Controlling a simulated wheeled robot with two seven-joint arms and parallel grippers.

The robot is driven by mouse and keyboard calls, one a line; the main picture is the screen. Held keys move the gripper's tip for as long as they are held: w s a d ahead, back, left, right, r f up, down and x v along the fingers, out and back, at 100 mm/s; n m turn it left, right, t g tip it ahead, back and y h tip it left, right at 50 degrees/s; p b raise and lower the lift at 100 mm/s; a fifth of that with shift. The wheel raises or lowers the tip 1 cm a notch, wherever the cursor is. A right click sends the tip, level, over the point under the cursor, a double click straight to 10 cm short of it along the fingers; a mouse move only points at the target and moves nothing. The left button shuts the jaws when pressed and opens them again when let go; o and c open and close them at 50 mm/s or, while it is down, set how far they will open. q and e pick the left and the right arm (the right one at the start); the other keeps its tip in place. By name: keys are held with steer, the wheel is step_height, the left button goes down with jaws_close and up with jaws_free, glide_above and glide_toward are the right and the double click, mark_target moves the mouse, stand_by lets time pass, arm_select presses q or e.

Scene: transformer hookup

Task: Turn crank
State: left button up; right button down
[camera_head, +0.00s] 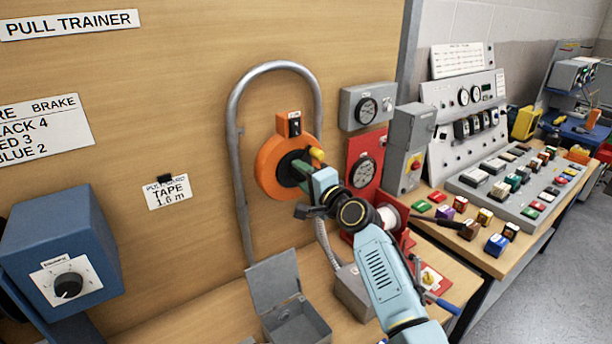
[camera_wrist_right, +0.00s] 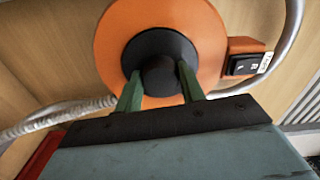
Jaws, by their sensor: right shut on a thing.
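An orange reel (camera_head: 264,172) with a dark hub is mounted on the wooden panel. It fills the top of the right wrist view (camera_wrist_right: 112,45). My right gripper (camera_head: 300,169) reaches in from the lower right. Its green fingers (camera_wrist_right: 159,82) stand on either side of a dark round post (camera_wrist_right: 160,72) at the centre of the hub, and are shut on it. A yellow knob (camera_head: 318,154) shows just above the gripper in the head view; I cannot make it out in the right wrist view. The gripper hides part of the hub. My left gripper is not in view.
A grey conduit (camera_head: 233,130) arches around the reel. An open grey box (camera_head: 290,310) stands below it. A red panel with a gauge (camera_head: 363,170) and a white spool (camera_head: 389,217) are close at the right. A blue box with a dial (camera_head: 60,250) is at the left.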

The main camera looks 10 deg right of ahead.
steer(key=shift+w+d+r, duration=0.1)
steer(key=shift+d+r, duration=0.05)
steer(key=shift+r, duration=0.2)
steer(key=c, duration=1)
jaws_free()
steer(key=shift+o, duration=0.8)
steer(key=shift+f, duration=0.2)
steer(key=v, duration=1.3)
steer(key=shift+s+d+f, duration=0.1)
steer(key=shift+s+d, duration=0.05)
steer(key=shift+s, duration=0.1)
